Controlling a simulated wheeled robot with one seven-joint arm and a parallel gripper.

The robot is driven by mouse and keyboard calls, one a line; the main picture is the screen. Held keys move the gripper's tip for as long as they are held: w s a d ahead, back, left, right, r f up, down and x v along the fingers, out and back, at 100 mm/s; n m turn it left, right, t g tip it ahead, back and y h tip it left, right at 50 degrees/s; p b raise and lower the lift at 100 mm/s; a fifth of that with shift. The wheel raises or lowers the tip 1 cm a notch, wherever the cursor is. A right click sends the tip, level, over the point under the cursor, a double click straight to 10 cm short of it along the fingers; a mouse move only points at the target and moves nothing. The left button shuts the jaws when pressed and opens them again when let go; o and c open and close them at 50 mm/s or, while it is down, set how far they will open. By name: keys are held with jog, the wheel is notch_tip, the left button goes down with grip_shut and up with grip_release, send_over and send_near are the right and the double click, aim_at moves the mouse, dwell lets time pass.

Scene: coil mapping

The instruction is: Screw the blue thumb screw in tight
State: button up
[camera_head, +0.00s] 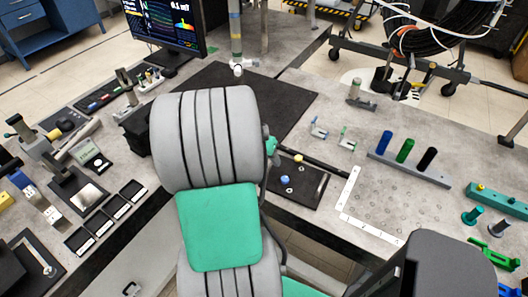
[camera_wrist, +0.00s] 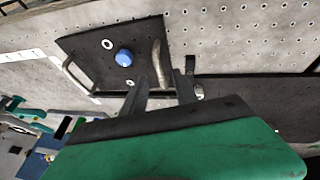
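The blue thumb screw (camera_head: 284,179) stands in the dark plate (camera_head: 309,194) on the bench, just right of my arm. In the wrist view the blue thumb screw (camera_wrist: 124,57) is round-headed and sits on the dark plate (camera_wrist: 85,42), above and left of my fingertips. My gripper (camera_wrist: 160,80) has its two dark fingers apart, with nothing visibly held. A tan curved piece shows near the gap between the fingers; I cannot tell whether it touches them. In the head view my arm hides most of the gripper. How deep the screw sits is unclear.
The plate has pale ring holes and a handle (camera_wrist: 76,75). A yellow knob (camera_head: 298,158) is behind the screw. A white L-shaped ruler (camera_head: 350,187) lies to the right. A rack of coloured cylinders (camera_head: 415,168) stands farther right. A dark mat (camera_head: 285,100) lies behind.

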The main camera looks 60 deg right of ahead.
jog(key=shift+x, duration=1.2)
grip_shut()
jog(key=shift+w, duration=0.1)
dwell(0.5)
jog(key=shift+w+d+r+b, duration=0.1)
jog(key=shift+w+d+b, duration=0.3)
jog(key=shift+w+d, duration=0.8)
jog(key=shift+w+d, duration=0.1)
jog(key=shift+w, duration=0.1)
